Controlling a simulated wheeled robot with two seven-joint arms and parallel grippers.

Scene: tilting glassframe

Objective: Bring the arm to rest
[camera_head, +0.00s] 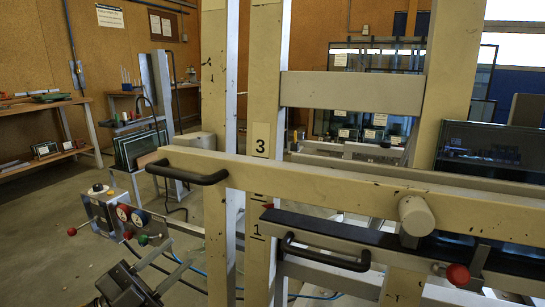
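My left gripper (181,252) is low at the left of the head view, dark with two pale fingers pointing up and right. The fingers are apart, and nothing shows between them. It is left of the beige frame's uprights and below the control box (105,212), with floor behind it. The beige tilting frame (300,181) fills the middle and right, with a long crossbar and a black handle (190,176) at its left end. A second black handle (325,254) is on the lower bar. My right gripper is not in view.
The control box has round dials and red and green knobs. A red knob (457,274) sits on a lever at lower right. Blue hoses (190,265) lie on the floor near my gripper. Shelves (50,125) and glass panes (140,148) stand behind. Floor is open at left.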

